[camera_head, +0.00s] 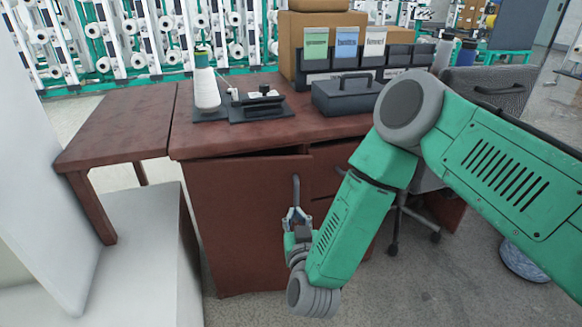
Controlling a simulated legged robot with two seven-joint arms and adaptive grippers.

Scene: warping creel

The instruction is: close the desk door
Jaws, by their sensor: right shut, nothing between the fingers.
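The desk (240,142) is dark red-brown, with its door (238,215) on the front left. The door stands close to the desk front. A dark gap shows along its top edge, so it looks slightly ajar, though how far is hard to tell. A grey upright bar handle (296,186) is near the door's right edge. My right gripper (296,213) is at the lower end of this handle, shut with nothing held. Whether its fingertips touch the handle or door cannot be told. My right forearm hides part of the desk front. My left gripper is out of view.
On the desk are a white yarn cone (205,90), a dark case (347,95) and a cardboard box (318,32). A lower side table (118,125) adjoins on the left. A chair (490,88) stands at the right. Floor before the door is clear.

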